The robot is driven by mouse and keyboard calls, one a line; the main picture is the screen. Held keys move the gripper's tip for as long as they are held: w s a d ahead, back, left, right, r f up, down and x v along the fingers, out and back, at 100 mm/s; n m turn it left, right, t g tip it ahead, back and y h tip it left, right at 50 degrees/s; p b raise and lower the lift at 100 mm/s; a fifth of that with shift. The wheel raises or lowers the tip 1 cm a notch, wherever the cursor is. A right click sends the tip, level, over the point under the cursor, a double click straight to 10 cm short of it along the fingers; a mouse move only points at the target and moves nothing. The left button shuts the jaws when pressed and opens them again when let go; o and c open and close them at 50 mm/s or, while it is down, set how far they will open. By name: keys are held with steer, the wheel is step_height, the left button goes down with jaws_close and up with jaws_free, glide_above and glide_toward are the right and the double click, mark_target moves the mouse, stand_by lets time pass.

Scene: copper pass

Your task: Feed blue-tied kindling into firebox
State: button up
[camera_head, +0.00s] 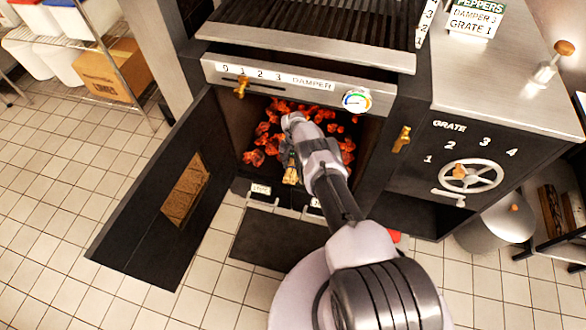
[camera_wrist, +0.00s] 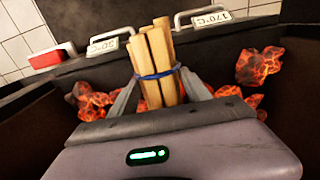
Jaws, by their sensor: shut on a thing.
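The blue-tied kindling (camera_wrist: 158,62) is a bundle of pale sticks with a blue band around it. In the wrist view it stands between the two fingers of my gripper (camera_wrist: 160,98), which is shut on it. In the head view the kindling (camera_head: 291,175) shows just below my wrist, partly hidden by it. The firebox (camera_head: 232,140) is open, and glowing orange coals (camera_head: 254,157) cover its floor. My gripper (camera_head: 289,160) is at the firebox mouth, over its front part. The wrist view shows coals (camera_wrist: 258,66) on both sides of the bundle.
The firebox door (camera_head: 140,215) stands open at the left. A damper lever (camera_head: 242,87) and gauge (camera_head: 357,101) are above the opening. A grate wheel (camera_head: 470,176) is at the right. Labelled drawer handles (camera_wrist: 104,39) lie below the mouth. Tiled floor is clear at the front left.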

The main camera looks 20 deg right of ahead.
steer(key=shift+w, duration=0.1)
steer(key=o, duration=1.7)
steer(key=shift+o, duration=0.2)
